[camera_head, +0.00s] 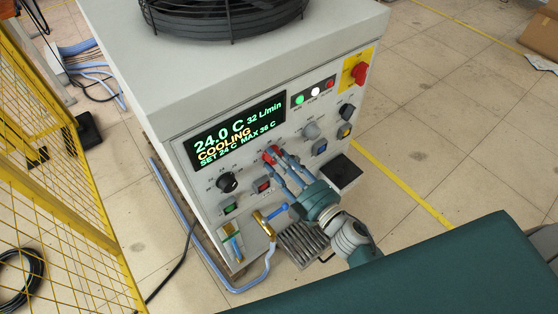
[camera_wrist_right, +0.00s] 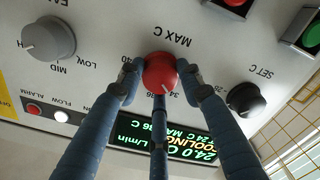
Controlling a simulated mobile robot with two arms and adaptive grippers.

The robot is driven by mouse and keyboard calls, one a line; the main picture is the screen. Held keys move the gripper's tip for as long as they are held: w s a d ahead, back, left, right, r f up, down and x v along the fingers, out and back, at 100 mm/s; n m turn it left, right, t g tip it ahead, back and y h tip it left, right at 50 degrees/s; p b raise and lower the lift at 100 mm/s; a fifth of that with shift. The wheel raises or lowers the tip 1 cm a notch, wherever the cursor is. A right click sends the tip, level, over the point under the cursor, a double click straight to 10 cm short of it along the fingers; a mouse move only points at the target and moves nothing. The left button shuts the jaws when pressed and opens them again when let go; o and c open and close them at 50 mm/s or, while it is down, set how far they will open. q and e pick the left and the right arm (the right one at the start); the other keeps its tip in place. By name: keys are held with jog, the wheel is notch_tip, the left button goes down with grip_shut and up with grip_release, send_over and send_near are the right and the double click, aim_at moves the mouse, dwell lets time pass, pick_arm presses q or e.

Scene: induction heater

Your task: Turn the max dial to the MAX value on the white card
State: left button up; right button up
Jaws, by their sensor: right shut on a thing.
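In the head view my right gripper (camera_head: 275,158) reaches the dial from the lower right. The display (camera_head: 238,130) reads 24.0 C, COOLING, SET 24 C MAX 36 C. I cannot make out a white card.
A black SET C dial (camera_head: 228,182) is left of the red one, and a grey dial (camera_head: 311,130) is right of it. Lit push buttons sit below the dials. A red switch (camera_head: 360,73) is at the upper right. A yellow mesh fence (camera_head: 60,150) stands at left.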

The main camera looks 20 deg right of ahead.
jog(key=shift+s+a+n+b, duration=0.1)
jog(key=shift+n+b, duration=0.25)
jog(key=shift+n, duration=1.05)
jog(key=shift+w+a+n+b, duration=0.15)
jog(key=shift+n+b, duration=0.25)
jog(key=shift+n, duration=1)
jog(key=shift+s+a+n+b, duration=0.15)
jog(key=shift+n+b, duration=0.2)
jog(key=shift+n, duration=1.05)
jog(key=shift+d, duration=0.1)
jog(key=o, duration=1.1)
jog(key=shift+f, duration=0.1)
jog(key=v, duration=1.2)
